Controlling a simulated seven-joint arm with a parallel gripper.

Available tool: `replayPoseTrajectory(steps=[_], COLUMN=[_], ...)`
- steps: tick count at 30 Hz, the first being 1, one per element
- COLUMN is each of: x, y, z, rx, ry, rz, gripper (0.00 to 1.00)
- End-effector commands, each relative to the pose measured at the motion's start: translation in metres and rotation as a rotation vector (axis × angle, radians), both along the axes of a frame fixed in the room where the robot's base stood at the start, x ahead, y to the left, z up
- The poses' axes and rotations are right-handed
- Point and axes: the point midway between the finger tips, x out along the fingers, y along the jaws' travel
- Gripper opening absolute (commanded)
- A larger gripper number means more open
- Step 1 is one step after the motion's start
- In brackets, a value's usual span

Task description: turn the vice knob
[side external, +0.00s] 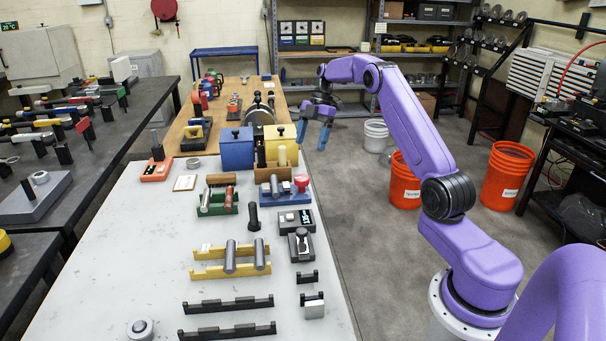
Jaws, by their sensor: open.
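A low blue fixture (284,196) with pale cylinders stands near the right edge of the white bench. It has a red knob (301,182) at its right end; this looks like the vice knob, but the view is too small to be sure. My gripper (311,140) hangs above and behind the fixture, at the bench's right edge. Its two blue fingers point down and are apart, with nothing between them. It is clear of the red knob and touches nothing that I can see.
A dark device (296,222) sits in front of the fixture. Yellow racks (210,271) hold grey cylinders. The bench's left front is mostly clear. Orange buckets (404,185) stand on the floor.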

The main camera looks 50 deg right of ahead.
Motion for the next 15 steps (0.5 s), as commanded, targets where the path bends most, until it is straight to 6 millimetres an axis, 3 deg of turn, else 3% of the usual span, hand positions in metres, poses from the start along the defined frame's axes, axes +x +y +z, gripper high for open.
replayPoseTrajectory(steps=[15], x=[0.000], y=[0.036], z=[-0.085], rx=[0.002], ry=[0.002], rz=[0.002], gripper=[0.74])
